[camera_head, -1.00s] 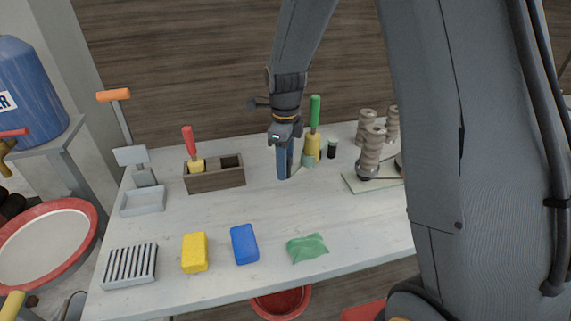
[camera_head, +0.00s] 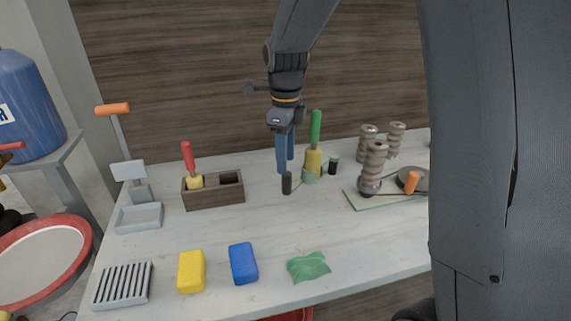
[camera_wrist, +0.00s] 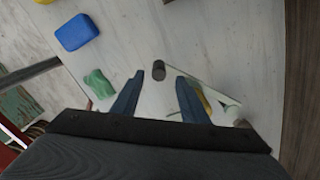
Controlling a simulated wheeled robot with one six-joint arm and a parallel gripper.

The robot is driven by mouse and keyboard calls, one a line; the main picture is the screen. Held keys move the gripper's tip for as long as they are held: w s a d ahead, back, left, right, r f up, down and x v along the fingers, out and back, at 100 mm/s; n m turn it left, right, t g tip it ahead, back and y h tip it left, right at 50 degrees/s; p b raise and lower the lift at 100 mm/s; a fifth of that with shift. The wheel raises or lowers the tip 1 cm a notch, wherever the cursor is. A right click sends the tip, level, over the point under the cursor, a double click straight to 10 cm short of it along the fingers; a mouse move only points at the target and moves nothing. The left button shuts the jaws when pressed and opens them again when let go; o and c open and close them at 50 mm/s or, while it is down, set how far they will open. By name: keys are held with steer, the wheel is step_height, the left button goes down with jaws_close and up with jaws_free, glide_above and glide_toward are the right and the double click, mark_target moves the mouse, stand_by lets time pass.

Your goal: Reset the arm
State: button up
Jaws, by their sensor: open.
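My gripper (camera_head: 285,162) hangs over the middle of the white table (camera_head: 225,225), fingers pointing down. Its two blue fingers are apart with nothing between them; they also show in the wrist view (camera_wrist: 160,82). A small dark cylinder (camera_head: 287,184) stands upright on the table just below the fingertips. In the wrist view the cylinder (camera_wrist: 159,70) shows just beyond the gap between the fingers. My arm's large grey links cover the right side of the head view.
A wooden box (camera_head: 214,195) with a red-handled tool stands left of my gripper. A green-handled tool (camera_head: 314,150) and a small dark jar (camera_head: 333,166) stand close right. Stacked brown pieces (camera_head: 373,168) stand farther right. Yellow (camera_head: 191,271) and blue (camera_head: 243,263) blocks and green cloth (camera_head: 309,267) lie in front.

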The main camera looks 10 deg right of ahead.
steer(key=shift+s+d+f+n, duration=0.1)
steer(key=shift+s+d+n, duration=0.15)
steer(key=shift+s+n, duration=0.35)
steer(key=s+d+f+n, duration=0.2)
steer(key=s+n, duration=0.6)
steer(key=n, duration=0.3)
steer(key=s+d+f+n+t, duration=0.1)
steer(key=s+d+f+n, duration=0.2)
steer(key=s+n, duration=0.5)
steer(key=shift+s+n+b, duration=0.3)
steer(key=shift+n, duration=1.6)
